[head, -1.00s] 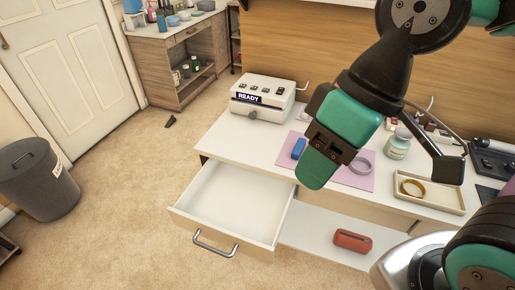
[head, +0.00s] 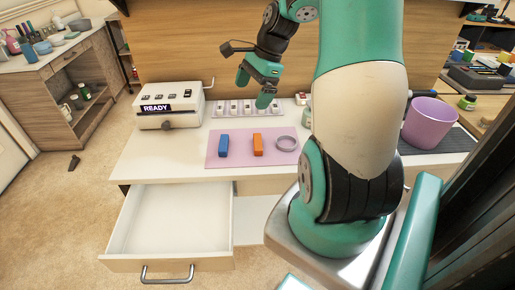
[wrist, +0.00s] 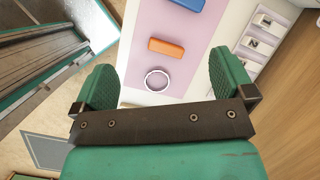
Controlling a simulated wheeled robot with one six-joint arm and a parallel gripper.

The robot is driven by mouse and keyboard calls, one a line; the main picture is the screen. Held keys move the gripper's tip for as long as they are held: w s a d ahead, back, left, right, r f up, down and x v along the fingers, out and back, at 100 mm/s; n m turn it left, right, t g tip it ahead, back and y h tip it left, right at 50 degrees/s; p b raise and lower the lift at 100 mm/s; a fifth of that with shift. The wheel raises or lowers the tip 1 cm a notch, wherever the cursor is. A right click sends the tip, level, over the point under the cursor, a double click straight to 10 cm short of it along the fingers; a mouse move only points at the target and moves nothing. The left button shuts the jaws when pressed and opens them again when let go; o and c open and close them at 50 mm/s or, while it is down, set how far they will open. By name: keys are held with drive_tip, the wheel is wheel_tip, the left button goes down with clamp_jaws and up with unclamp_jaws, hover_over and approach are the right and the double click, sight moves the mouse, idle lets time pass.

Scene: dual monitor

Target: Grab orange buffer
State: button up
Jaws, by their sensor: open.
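The orange buffer (head: 257,145) is a small block lying on the pink mat (head: 211,158) on the white desk. In the wrist view the orange buffer (wrist: 166,47) lies flat, beyond the grey ring (wrist: 157,81), in the area between the fingers. My gripper (head: 253,89) is open and empty, raised above the back of the desk behind the mat. In the wrist view both green fingers of my gripper (wrist: 164,82) are spread wide. The gripper is apart from the buffer. A blue block (head: 223,145) lies left of the buffer.
The READY machine (head: 167,107) stands at the desk's left. Several small white items (head: 232,107) line up behind the mat. The drawer (head: 169,222) below is pulled open. A purple bin (head: 428,122) stands at the right. My arm hides part of the desk's right side.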

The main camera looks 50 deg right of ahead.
drive_tip(key=s+d+f+m, duration=0.4)
drive_tip(key=d+m, duration=0.2)
drive_tip(key=d, duration=0.2)
drive_tip(key=b, duration=0.1)
hover_over(258, 141)
drive_tip(key=s+d, duration=0.2)
drive_tip(key=shift+t, duration=0.3)
wheel_tip(258, 141, down, 10)
drive_tip(key=shift+w+f, duration=0.1)
drive_tip(key=shift+h, duration=0.3)
drive_tip(key=shift+x, duration=3.15)
drive_tip(key=shift+a, duration=0.1)
drive_tip(key=shift+c, duration=0.2)
drive_tip(key=c, duration=0.5)
